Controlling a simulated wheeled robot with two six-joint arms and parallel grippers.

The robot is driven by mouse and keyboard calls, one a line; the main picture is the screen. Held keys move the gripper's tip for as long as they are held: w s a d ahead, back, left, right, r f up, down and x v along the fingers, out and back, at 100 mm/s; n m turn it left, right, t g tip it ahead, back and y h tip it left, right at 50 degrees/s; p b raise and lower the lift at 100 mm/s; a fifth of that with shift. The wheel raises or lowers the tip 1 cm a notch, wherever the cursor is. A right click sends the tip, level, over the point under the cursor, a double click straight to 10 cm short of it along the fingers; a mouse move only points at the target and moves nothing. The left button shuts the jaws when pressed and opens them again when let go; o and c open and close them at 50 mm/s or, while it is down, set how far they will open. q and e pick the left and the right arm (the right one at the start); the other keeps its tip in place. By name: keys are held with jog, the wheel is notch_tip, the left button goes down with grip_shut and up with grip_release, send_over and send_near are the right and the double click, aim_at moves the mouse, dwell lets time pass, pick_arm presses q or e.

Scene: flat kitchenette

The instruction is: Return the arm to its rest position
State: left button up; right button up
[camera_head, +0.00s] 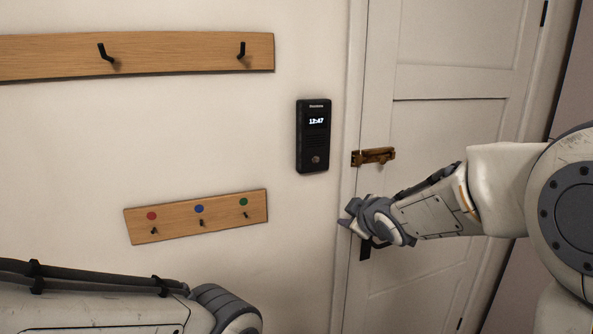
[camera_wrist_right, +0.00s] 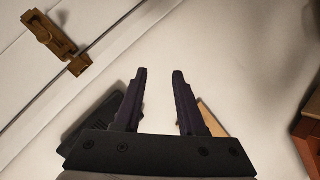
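My right arm comes in from the right in the head view, with its right gripper (camera_head: 350,222) in front of the door's left edge, below the brass latch. In the right wrist view the right gripper's two dark fingers (camera_wrist_right: 162,80) are apart with nothing between them. My left arm (camera_head: 130,305) lies along the bottom left of the head view. Its gripper is not visible.
A white door (camera_head: 450,70) with a brass latch (camera_head: 373,156) stands behind the right gripper. A black intercom (camera_head: 314,140) hangs on the wall. A small key board (camera_head: 180,224) with coloured dots and a coat rack (camera_head: 180,50) are to the left.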

jog(key=s+a+f+m+g, duration=0.2)
jog(key=s+a+f+g, duration=0.15)
jog(key=s, duration=0.55)
jog(key=s+a+f+m+g, duration=0.1)
jog(key=s+a+f+g, duration=0.3)
jog(key=s, duration=0.5)
jog(key=s+f+g, duration=0.2)
jog(key=s, duration=0.8)
jog(key=s+f+m+g+h, duration=0.1)
jog(key=s+f+g, duration=0.1)
jog(key=s, duration=0.7)
jog(key=shift+s+a+f+g, duration=0.3)
jog(key=shift+s+f+g, duration=0.05)
jog(key=shift+f, duration=0.1)
